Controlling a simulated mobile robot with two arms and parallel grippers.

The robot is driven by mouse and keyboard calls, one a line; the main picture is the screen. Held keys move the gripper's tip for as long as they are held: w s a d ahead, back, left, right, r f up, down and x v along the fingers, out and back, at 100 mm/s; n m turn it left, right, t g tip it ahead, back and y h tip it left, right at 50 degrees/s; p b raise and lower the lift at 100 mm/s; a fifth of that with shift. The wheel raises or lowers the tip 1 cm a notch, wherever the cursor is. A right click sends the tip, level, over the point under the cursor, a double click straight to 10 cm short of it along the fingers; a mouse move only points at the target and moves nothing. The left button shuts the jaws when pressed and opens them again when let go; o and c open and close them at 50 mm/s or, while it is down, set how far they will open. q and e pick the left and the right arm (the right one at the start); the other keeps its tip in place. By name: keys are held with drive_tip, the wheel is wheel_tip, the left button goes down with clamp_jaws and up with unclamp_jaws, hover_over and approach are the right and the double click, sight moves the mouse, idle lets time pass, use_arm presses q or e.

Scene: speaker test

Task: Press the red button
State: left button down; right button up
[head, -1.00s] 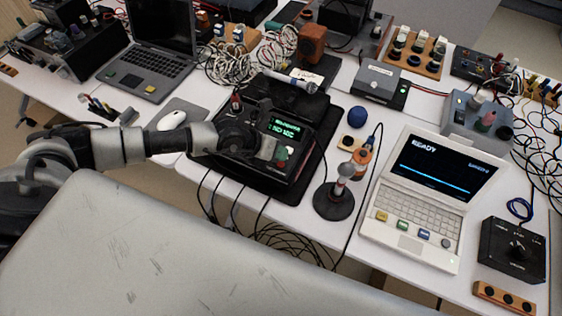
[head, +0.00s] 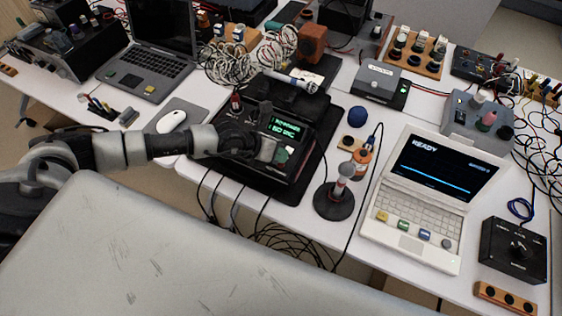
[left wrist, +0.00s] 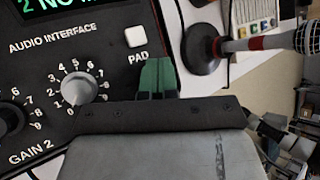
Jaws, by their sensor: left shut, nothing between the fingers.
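A black audio interface (head: 292,132) with a lit green display lies on a black mat in the middle of the table. My left gripper (head: 281,156) is over its front right part, with green fingertips shut and empty. In the left wrist view the fingertips (left wrist: 157,78) are close to the white PAD button (left wrist: 135,37) and a grey gain knob (left wrist: 78,88). I cannot tell whether they touch the panel. A small red part (head: 236,103) shows at the interface's back left; I cannot tell if it is a button. No clear red button shows. My right gripper is not in view.
A microphone stand (head: 335,200) with a round black base is right of the interface. A white laptop (head: 412,205) reading READY stands further right. A white mouse (head: 171,121) is left. Cables hang over the front edge. A blue ball (head: 357,116) lies behind the stand.

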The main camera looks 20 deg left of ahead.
use_arm(q)
drive_tip(key=shift+f, duration=0.5)
idle(0.3)
drive_tip(key=shift+r+p, duration=0.8)
drive_tip(key=shift+r, duration=0.2)
wheel_tip(320, 180, up, 6)
drive_tip(key=p, duration=0.6)
idle(0.3)
